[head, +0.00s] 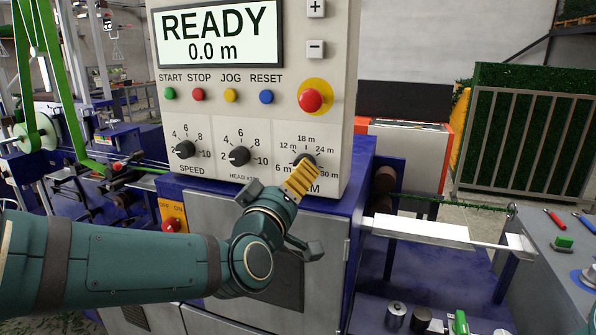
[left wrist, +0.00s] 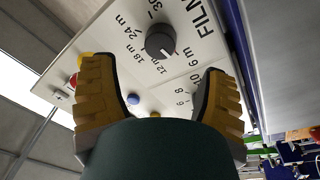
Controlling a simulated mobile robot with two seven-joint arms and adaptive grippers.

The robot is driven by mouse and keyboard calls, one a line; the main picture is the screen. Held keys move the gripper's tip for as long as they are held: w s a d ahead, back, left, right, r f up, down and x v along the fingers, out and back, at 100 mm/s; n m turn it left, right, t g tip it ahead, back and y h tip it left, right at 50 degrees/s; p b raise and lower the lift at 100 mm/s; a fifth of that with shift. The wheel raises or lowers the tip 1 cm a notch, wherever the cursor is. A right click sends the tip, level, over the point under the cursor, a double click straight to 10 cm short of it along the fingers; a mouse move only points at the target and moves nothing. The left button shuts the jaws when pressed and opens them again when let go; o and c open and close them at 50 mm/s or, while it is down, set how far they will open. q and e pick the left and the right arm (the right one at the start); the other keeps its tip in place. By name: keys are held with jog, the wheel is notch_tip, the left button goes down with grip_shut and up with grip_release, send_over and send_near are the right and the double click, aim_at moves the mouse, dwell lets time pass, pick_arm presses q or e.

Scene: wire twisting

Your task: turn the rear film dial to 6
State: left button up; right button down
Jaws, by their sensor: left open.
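The film dial is a dark round knob (head: 304,160) at the lower right of the pale control panel, with marks from 6 m to 30 m. My left gripper (head: 301,178) is in front of it and hides part of the dial and the FILM label. In the left wrist view the dial (left wrist: 160,41) shows between and beyond the two yellow fingers of my left gripper (left wrist: 161,76), which are spread apart and empty. A pale mark on the knob seems to face between 12 m and 6 m. My right gripper is not in view.
The speed dial (head: 184,149) and head dial (head: 239,156) sit left of the film dial. A red stop button (head: 311,99) is just above it. The blue machine body (head: 362,185) lies below and right, with a white bar (head: 420,231) sticking out.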

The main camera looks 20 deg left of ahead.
pick_arm(q)
jog(key=s, duration=0.5)
jog(key=shift+s+f, duration=0.1)
jog(key=shift+f, duration=0.2)
jog(key=shift+f, duration=0.1)
jog(key=w+d+f+m+g+h, duration=0.15)
jog(key=f+g, duration=0.35)
jog(key=f, duration=1)
jog(key=w+d+f+m+g+h, duration=0.1)
jog(key=w+d+f+m+g, duration=0.2)
jog(key=f, duration=1.2)
jog(key=s+d+f+m+g, duration=0.1)
jog(key=s+f+g, duration=0.3)
jog(key=s+f, duration=0.4)
jog(key=s+d+f+m+g, duration=0.1)
jog(key=s+f+g, duration=0.4)
jog(key=f, duration=0.9)
jog(key=s+m+h, duration=0.1)
jog(key=s, duration=0.2)
jog(key=shift+d+f+g, duration=0.25)
jog(key=shift+d+g, duration=0.05)
jog(key=shift+d, duration=0.05)
jog(key=shift+a, duration=0.1)
